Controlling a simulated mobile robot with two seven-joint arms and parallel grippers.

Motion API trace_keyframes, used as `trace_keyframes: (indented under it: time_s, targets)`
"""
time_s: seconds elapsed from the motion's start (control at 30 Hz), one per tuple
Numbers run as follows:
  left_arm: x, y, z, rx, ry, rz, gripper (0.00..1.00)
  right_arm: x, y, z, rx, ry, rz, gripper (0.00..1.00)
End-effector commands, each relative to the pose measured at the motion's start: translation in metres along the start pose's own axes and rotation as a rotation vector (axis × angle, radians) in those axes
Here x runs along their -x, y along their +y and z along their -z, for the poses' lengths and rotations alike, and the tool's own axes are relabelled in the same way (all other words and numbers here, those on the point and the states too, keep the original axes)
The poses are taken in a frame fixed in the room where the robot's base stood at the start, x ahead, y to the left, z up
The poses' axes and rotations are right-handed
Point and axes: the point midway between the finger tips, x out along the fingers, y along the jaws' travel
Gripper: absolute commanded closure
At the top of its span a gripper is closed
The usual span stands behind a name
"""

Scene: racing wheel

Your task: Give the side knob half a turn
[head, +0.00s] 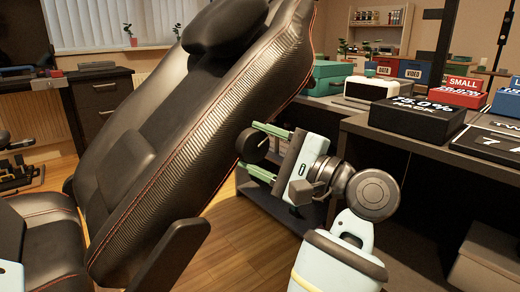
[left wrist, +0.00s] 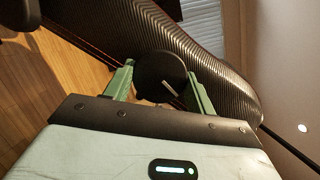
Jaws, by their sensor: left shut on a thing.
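The side knob (head: 252,146) is a round black disc on the near side of the reclined black racing seat (head: 180,130). My left gripper (head: 257,152) has its green fingers on either side of the knob, one above and one below, and is shut on it. In the left wrist view the knob (left wrist: 158,72) sits between the two green fingertips (left wrist: 160,84), with a short pale line near its lower edge. The place where the knob joins the seat is hidden.
A dark desk (head: 440,150) with signs and a black block (head: 417,118) stands close on the right, behind my left arm. The seat base (head: 45,240) fills the lower left. Wooden floor (head: 225,240) shows between seat and desk.

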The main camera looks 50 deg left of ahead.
Motion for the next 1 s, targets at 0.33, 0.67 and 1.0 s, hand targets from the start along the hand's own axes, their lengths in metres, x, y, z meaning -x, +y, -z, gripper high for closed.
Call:
trace_keyframes:
  time_s: [0.33,0.67,1.0]
  targets:
    - [0.0,-0.0004,0.0005,0.168,0.002,-0.058,0.68,0.0022,-0.001,-0.0051,-0.001,-0.011,0.001,1.0]
    - [0.0,-0.0005,0.0004,0.214,0.002,-0.073,0.67,0.0006,-0.0004,-0.0028,0.0,-0.006,0.001,1.0]
    - [0.0,-0.0004,0.0003,0.215,0.002,-0.074,0.41,-0.0018,0.0007,0.0018,0.001,0.004,-0.001,1.0]
